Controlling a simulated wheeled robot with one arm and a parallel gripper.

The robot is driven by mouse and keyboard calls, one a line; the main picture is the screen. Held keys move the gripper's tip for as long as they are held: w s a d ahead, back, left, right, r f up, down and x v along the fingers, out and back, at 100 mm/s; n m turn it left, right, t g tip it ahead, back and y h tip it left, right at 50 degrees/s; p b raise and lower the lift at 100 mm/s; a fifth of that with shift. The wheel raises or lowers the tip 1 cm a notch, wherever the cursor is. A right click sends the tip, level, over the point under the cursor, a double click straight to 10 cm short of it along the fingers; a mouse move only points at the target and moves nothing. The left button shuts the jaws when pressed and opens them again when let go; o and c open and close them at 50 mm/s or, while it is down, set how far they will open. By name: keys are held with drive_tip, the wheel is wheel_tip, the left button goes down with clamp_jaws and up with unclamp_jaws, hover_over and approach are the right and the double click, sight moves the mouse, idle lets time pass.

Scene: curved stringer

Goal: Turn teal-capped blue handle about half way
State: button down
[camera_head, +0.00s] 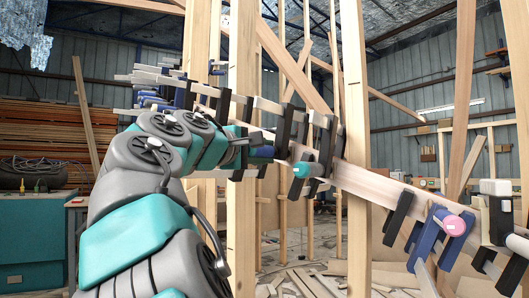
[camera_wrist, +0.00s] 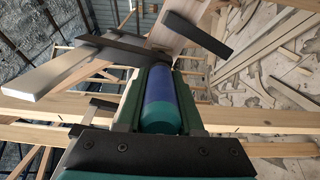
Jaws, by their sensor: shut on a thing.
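The teal-capped blue handle (camera_wrist: 160,95) lies between the two fingers of my gripper (camera_wrist: 160,78) in the wrist view, with its teal end toward the camera. My gripper is shut on it, fingers on either side of the barrel. In the head view my gripper (camera_head: 256,144) reaches in from the left, and a short dark blue part of the handle (camera_head: 262,152) shows at its fingers. The cap is hidden there by the gripper. The handle belongs to a dark clamp on the curved wooden stringer (camera_head: 365,185).
Another clamp with a teal-ended handle (camera_head: 303,170) sits just right of my gripper. A pink-capped blue handle (camera_head: 453,225) is further right. Several dark clamp bars cross the stringer. Upright wooden studs (camera_head: 355,120) stand close by. Wood scraps (camera_head: 300,283) litter the floor.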

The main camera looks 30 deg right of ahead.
drive_tip(key=shift+r, duration=0.1)
drive_tip(key=c, duration=0.5)
unclamp_jaws()
drive_tip(key=shift+c, duration=0.2)
drive_tip(key=shift+a, duration=0.1)
drive_tip(key=v, duration=0.7)
drive_tip(key=shift+s+a, duration=0.2)
drive_tip(key=shift+a, duration=0.1)
drive_tip(key=v, duration=0.9)
drive_tip(key=shift+s+a, duration=0.2)
drive_tip(key=shift+a, duration=0.05)
